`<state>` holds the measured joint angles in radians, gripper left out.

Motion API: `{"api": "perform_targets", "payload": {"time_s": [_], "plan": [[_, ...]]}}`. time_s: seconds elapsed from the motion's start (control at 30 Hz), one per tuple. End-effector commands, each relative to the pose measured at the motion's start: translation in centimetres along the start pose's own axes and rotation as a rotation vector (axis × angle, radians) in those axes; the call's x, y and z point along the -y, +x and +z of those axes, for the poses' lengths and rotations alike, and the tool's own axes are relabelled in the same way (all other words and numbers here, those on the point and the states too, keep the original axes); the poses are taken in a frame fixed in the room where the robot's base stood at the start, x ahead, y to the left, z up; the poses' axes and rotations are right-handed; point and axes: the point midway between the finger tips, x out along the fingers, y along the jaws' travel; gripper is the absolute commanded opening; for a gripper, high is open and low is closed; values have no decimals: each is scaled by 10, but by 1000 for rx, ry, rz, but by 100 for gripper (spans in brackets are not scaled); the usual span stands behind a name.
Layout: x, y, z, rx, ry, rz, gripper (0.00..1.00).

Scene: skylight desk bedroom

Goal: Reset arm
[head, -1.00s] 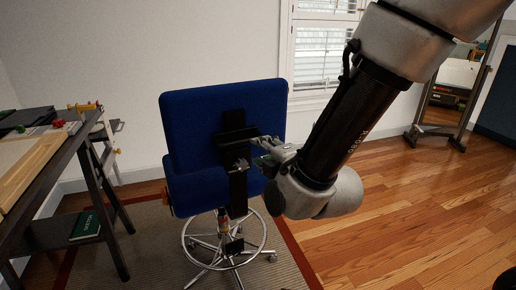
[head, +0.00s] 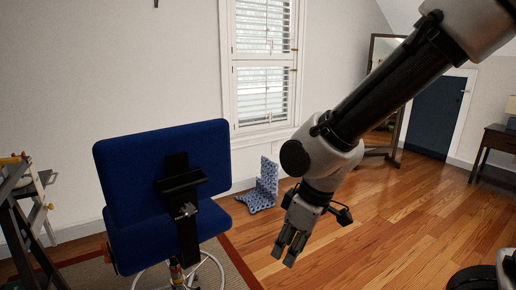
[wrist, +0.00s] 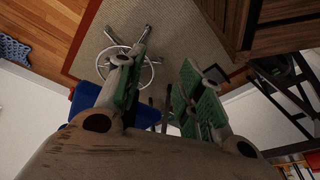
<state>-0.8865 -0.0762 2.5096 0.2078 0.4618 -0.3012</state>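My gripper (head: 291,246) hangs pointing down over the wood floor, to the right of the blue chair, in the head view. In the wrist view my gripper (wrist: 158,95) shows two fingers with green pads standing apart, with nothing between them but the rug and the chair's base behind. My arm reaches in from the upper right of the head view, bent at the elbow. The blue chair (head: 135,180) stands apart from my gripper.
A blue patterned object (head: 265,188) stands on the floor below the window (head: 264,95). A desk frame is at the left edge. A mirror (head: 382,138), a dark blue door (head: 438,115) and a side table (head: 497,140) are at the right. The wood floor (head: 385,215) between is clear.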

Motion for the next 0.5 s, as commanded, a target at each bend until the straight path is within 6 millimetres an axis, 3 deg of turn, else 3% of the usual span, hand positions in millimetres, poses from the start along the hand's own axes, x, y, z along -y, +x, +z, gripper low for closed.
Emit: {"api": "perform_targets", "payload": {"time_s": [0.03,0.1,0.2,0.3,0.5], "plan": [[-23,-29,26,34,134,18,37],[-47,-66,66,84,308,52,37],[-73,-116,123,105,526,120,37],[-89,-157,167,59,674,197,37],[-105,-206,212,-104,880,334,37]]}}
